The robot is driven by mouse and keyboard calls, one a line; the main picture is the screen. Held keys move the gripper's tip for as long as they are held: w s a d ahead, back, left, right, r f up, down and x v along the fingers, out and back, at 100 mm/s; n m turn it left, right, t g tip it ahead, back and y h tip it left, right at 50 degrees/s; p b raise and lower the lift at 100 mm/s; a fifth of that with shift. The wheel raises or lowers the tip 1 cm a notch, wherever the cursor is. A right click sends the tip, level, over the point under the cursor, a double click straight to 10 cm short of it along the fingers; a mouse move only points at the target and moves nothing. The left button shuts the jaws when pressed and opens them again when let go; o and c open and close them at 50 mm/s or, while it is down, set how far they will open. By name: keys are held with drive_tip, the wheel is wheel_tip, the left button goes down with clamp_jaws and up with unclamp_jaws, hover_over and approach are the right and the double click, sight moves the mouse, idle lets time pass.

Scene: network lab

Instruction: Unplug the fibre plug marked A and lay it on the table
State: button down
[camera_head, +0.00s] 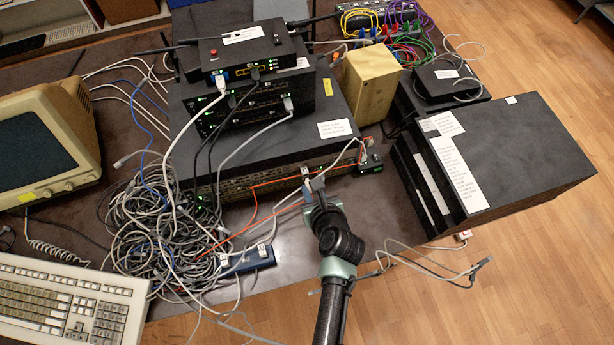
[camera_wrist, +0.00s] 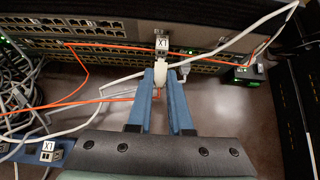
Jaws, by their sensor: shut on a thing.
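My gripper (camera_head: 316,187) is at the front of the wide rack switch (camera_head: 272,178). In the wrist view its two blue fingers (camera_wrist: 163,77) are shut on a small white plug (camera_wrist: 160,71). The plug is just below a port piece with a black-and-white label (camera_wrist: 162,43). I cannot tell whether the plug is still seated, and no A mark is readable on it. Orange fibre cable (camera_wrist: 110,46) runs along the switch front, and some orange shows between the fingers. The table (camera_head: 290,258) is dark, with bare surface below the switch.
A small black box with green lights (camera_head: 370,164) stands right of my gripper. A tangle of grey cables (camera_head: 150,225) and a blue socket box (camera_head: 248,260) lie to the left. Black cases (camera_head: 520,160) stand at right. Loose cables hang over the table's front edge.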

drive_tip(key=shift+s+d+p, duration=0.2)
drive_tip(key=shift+s+p, duration=0.05)
drive_tip(key=shift+s, duration=0.3)
drive_tip(key=shift+s+d+p, duration=0.15)
drive_tip(key=shift+s+p, duration=0.05)
drive_tip(key=shift+s, duration=0.3)
